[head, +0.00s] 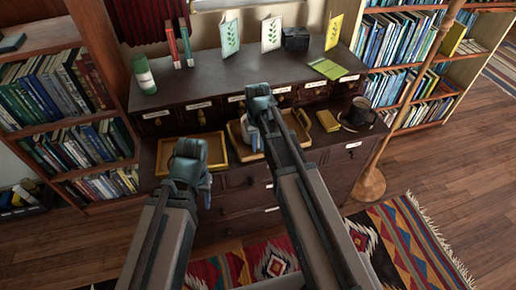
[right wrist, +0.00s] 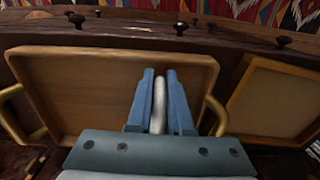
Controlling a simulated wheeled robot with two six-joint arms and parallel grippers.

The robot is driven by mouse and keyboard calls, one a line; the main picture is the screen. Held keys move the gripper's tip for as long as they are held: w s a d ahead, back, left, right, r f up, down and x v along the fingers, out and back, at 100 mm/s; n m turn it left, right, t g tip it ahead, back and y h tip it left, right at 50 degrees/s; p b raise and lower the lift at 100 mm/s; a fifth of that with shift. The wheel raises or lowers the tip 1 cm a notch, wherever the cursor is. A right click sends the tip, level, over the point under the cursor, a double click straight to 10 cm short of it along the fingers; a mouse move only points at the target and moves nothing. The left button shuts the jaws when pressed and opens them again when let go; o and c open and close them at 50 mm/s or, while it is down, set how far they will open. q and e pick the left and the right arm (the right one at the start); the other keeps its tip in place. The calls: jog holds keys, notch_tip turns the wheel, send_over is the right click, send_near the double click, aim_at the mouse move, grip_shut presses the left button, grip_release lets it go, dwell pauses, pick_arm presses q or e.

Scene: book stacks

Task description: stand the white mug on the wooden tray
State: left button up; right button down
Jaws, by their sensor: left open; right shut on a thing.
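My right gripper (head: 262,98) is shut on the white mug (head: 246,128), which shows only in part beside and behind the gripper in the head view. In the right wrist view, a narrow white part of the mug (right wrist: 159,104) sits between the blue fingers (right wrist: 159,85). The wooden tray with side handles (head: 293,123) lies on the cabinet beneath this gripper. In the right wrist view the tray (right wrist: 80,80) spreads below the fingers. Whether the mug touches it, I cannot tell. My left gripper (head: 190,172) is open and empty, near the cabinet's front edge.
A second, handleless tray (head: 217,148) lies left of the handled tray. To the right are a small yellow item (head: 327,120) and a dark mug (head: 359,109) on a saucer. A raised drawer unit (head: 200,112) stands behind. A wooden pole (head: 400,110) rises at right.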

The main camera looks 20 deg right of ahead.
jog(key=shift+r, duration=0.1)
jog(key=shift+f, duration=0.2)
jog(key=c, duration=0.8)
grip_release()
jog(key=shift+r, duration=0.1)
jog(key=shift+c, duration=0.2)
jog(key=shift+r, duration=0.1)
notch_tip(320, 180, up, 12)
jog(key=p, duration=1.2)
jog(key=shift+r, duration=0.1)
jog(key=s+a+n, duration=0.1)
jog(key=s+a, duration=0.4)
jog(key=s, duration=0.3)
jog(key=s+a+n+h, duration=0.1)
jog(key=s+a+n, duration=0.1)
jog(key=s+a, duration=0.3)
jog(key=s, duration=0.4)
jog(key=shift+a+n, duration=0.3)
jog(key=shift+a, duration=0.05)
